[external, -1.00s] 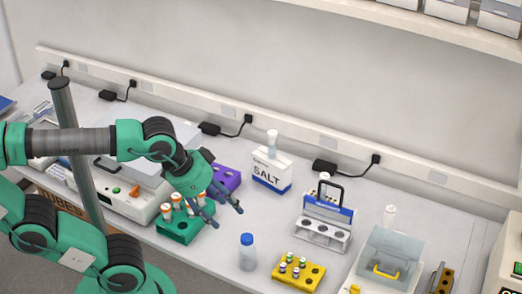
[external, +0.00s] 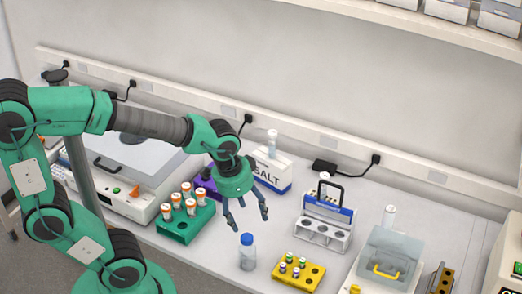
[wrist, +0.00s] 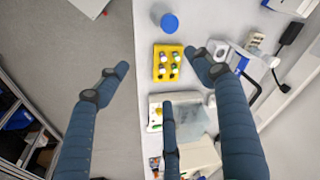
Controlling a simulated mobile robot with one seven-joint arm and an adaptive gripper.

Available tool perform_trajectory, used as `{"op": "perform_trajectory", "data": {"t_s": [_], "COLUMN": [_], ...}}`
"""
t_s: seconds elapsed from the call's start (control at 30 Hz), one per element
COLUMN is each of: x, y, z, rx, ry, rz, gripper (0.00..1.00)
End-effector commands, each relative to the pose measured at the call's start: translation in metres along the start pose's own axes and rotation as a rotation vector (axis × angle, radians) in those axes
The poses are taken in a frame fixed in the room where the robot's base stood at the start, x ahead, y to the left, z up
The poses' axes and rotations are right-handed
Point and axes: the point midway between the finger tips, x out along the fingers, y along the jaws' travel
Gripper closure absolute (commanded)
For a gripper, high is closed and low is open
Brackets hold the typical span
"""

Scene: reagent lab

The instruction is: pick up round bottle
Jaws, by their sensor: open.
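The round bottle (external: 247,256) is clear with a blue cap and stands upright on the bench, left of the yellow rack. In the wrist view its blue cap (wrist: 169,23) shows near the top, beyond the spread fingers. My gripper (external: 246,217) is open and empty, with its fingers pointing down. It hangs above the bottle and apart from it.
A yellow rack (external: 317,271) with several small vials stands right of the bottle. A green rack (external: 165,231) with several orange-capped tubes is to its left. Bare bench lies around the bottle.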

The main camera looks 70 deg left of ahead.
Motion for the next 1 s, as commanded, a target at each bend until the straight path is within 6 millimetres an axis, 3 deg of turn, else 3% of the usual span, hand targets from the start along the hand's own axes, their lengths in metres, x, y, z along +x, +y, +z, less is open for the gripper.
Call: {"op": "perform_trajectory", "data": {"t_s": [0.2,0.4,0.53,1.0], "x": [0.073,0.115,0.125,0.13], "y": [-0.032,-0.049,-0.052,-0.052], "z": [0.0,0.008,0.01,0.011], "rx": [-0.007,-0.006,-0.006,-0.006], "ry": [-0.139,-0.207,-0.221,-0.223], "rz": [0.013,0.028,0.032,0.032], "gripper": [0.33,0.33,0.33,0.33]}}
